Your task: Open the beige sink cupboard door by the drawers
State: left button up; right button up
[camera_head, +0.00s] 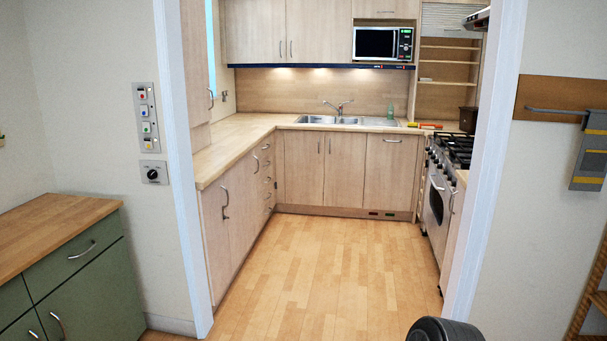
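The beige sink cupboard door (300,168) is at the back of the kitchen, under the left part of the steel sink (345,120). It looks shut, and a small upright handle (318,146) sits near its upper right edge. A second beige door (345,170) is right beside it. The drawers (265,173) are in the left-hand run of units, at the inner corner next to the door. Neither of my grippers is in view. The cupboard's inside is hidden.
A doorway with white frames (182,180) lies between me and the kitchen. The wooden floor (320,265) beyond is clear up to the sink units. A range cooker (438,200) stands on the right. A green cabinet (85,280) is at the near left.

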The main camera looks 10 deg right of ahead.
aim_at(305, 150)
jog(key=i+l+z, duration=0.35)
jog(key=i, duration=0.75)
jog(key=i+z, duration=0.35)
jog(key=i, duration=3.35)
jog(key=i+l+u, duration=0.15)
jog(key=i+u, duration=0.3)
jog(key=i, duration=0.15)
jog(key=i+l+u, duration=0.45)
jog(key=i, duration=0.15)
jog(key=i+l+u, duration=0.85)
jog(key=l, duration=0.35)
jog(key=i+j, duration=0.05)
jog(key=i, duration=0.05)
